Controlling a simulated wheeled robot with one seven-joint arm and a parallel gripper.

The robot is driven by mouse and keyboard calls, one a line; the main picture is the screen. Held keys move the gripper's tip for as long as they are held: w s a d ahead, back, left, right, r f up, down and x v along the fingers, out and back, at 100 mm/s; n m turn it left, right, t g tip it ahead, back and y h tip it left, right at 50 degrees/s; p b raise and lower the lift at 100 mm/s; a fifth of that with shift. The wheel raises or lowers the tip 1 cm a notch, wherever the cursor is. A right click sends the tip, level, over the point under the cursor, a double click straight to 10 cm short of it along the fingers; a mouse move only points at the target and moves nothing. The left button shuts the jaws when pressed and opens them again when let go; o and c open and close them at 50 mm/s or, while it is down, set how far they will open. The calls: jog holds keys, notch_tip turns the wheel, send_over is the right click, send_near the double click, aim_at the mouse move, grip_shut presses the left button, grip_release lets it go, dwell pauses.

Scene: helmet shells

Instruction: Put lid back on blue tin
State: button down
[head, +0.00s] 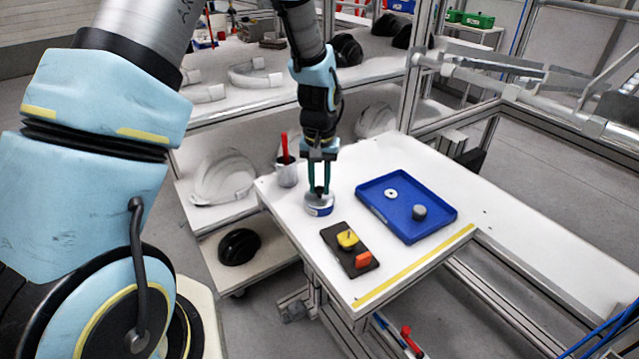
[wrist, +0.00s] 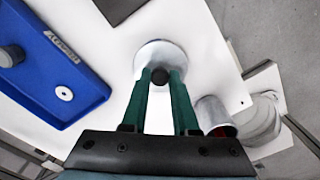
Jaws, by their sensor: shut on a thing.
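The blue tin (head: 319,211) stands upright on the white table, near its left edge. A silver-grey lid (head: 309,199) with a dark knob is at the tin's top. I see no clear gap between lid and tin, but cannot tell if it is fully seated. My gripper (head: 319,188) points down and is shut on the lid's knob. In the wrist view, the round lid (wrist: 160,50) lies beyond the green fingers of my gripper (wrist: 160,77), with the dark knob (wrist: 159,76) between their tips. The tin is hidden under the lid there.
A cup (head: 287,172) with a red item stands close behind left of the tin. A black plate (head: 338,257) with yellow and orange pieces lies in front. A blue tray (head: 380,213) holding a white ring and a grey cylinder lies to the right.

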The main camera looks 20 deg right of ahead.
jog(key=shift+c, duration=0.6)
grip_release()
jog(key=shift+r, duration=0.1)
jog(key=shift+r+p, duration=2.45)
jog(key=shift+r, duration=1)
grip_shut()
jog(key=shift+f, duration=0.15)
